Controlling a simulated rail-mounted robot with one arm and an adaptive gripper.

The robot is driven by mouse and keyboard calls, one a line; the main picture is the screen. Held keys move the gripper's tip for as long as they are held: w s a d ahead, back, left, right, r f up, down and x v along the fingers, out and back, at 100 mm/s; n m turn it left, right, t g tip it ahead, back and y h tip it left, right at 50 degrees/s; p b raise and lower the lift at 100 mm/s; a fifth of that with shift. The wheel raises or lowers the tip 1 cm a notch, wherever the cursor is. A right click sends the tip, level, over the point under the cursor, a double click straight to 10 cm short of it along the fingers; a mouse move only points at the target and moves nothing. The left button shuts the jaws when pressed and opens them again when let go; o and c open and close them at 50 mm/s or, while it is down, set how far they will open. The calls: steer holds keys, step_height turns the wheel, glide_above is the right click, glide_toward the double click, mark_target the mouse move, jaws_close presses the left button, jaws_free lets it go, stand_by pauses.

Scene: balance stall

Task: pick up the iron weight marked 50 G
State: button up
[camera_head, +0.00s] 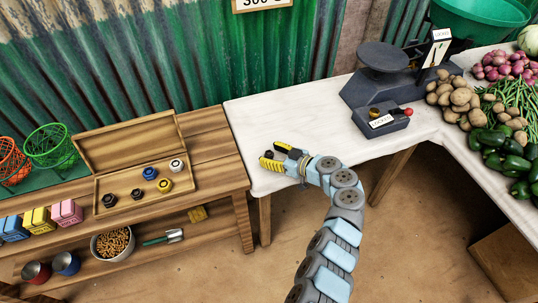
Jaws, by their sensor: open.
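Several small weights sit in the open wooden box on the left bench: a black one (109,200), a dark one (136,194), a blue one (150,173), a yellow one (165,185) and a white one (176,165). Their markings are too small to read, so I cannot tell which is marked 50 G. My gripper (273,156) is open over the left end of the white table, its yellow and black fingers pointing left. A small dark shape (268,154) shows by the fingertips; I cannot tell if it is a weight or part of my gripper.
The wooden box (127,141) has its lid raised. A dark scale (384,87) with a labelled block (382,121) stands at the table's back. Potatoes (455,93), green peppers (505,150) and onions (503,66) lie at right. The white tabletop (290,110) is mostly clear left of the scale.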

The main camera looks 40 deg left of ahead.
jaws_close()
steer(key=shift+r, duration=0.1)
